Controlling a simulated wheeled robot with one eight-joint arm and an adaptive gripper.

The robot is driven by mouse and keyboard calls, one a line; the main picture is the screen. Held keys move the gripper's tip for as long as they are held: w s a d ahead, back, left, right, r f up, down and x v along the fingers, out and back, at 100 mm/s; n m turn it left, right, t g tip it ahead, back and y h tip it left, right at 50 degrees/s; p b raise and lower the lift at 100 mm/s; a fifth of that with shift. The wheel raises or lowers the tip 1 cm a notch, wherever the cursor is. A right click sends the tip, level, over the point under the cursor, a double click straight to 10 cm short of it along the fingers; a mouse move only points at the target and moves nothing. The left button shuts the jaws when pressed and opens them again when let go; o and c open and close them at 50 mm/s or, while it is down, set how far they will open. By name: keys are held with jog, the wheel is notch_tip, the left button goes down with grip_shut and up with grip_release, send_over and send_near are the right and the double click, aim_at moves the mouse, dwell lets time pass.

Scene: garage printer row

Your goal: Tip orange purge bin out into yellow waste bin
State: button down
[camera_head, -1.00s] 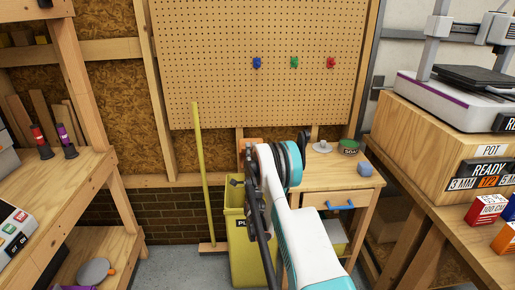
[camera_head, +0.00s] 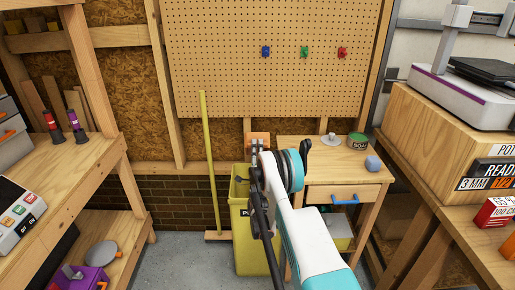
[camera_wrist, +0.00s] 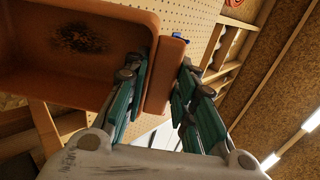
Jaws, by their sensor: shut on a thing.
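The orange purge bin (camera_wrist: 75,75) fills the upper left of the wrist view, tilted, with a dark speckled patch on its inner face. My gripper (camera_wrist: 163,82) is shut on the bin's orange handle-like edge, one finger on each side. In the head view a small part of the bin (camera_head: 260,137) shows behind my wrist. The yellow waste bin (camera_head: 244,235) stands on the floor, partly hidden by my arm. My gripper (camera_head: 256,149) is above its upper right part. The waste bin's contents are hidden.
A yellow broom (camera_head: 210,165) leans left of the waste bin. A shelf (camera_head: 75,165) stands at left, the printer bench (camera_head: 460,130) at right.

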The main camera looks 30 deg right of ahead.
dwell(0.3)
jog(key=shift+r, duration=0.75)
jog(key=shift+f, duration=0.7)
jog(key=shift+r, duration=0.65)
jog(key=shift+f, duration=0.8)
jog(key=shift+r, duration=0.15)
